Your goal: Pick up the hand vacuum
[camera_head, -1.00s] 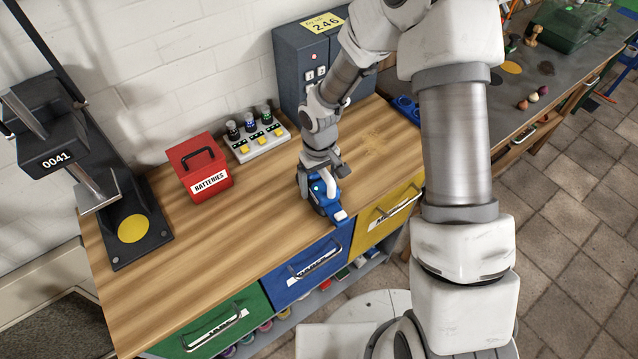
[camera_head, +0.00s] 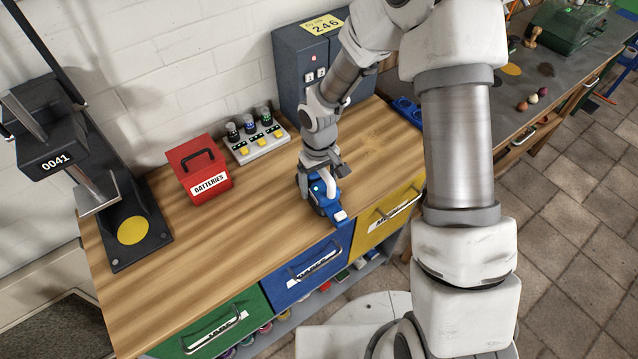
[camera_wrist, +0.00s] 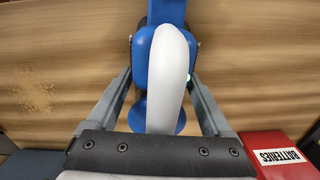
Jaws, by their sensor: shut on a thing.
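The hand vacuum (camera_head: 327,201) is blue with a pale grey handle and stands on the wooden workbench (camera_head: 255,215) near its front edge. In the wrist view the vacuum's pale handle (camera_wrist: 170,75) runs down the middle, with blue body parts (camera_wrist: 144,62) beside it. My gripper (camera_head: 318,178) reaches down onto the vacuum from above. In the wrist view my gripper's two grey fingers (camera_wrist: 160,85) close in on its left and right sides. My gripper is shut on the vacuum. The fingertips are partly hidden by its body. I cannot tell any gap between vacuum and bench.
A red batteries box (camera_head: 200,170) and a tray of chargers (camera_head: 257,143) stand behind to the left. A dark cabinet (camera_head: 306,65) is at the back wall. A black press (camera_head: 130,225) stands at the left end. The bench's middle left is clear.

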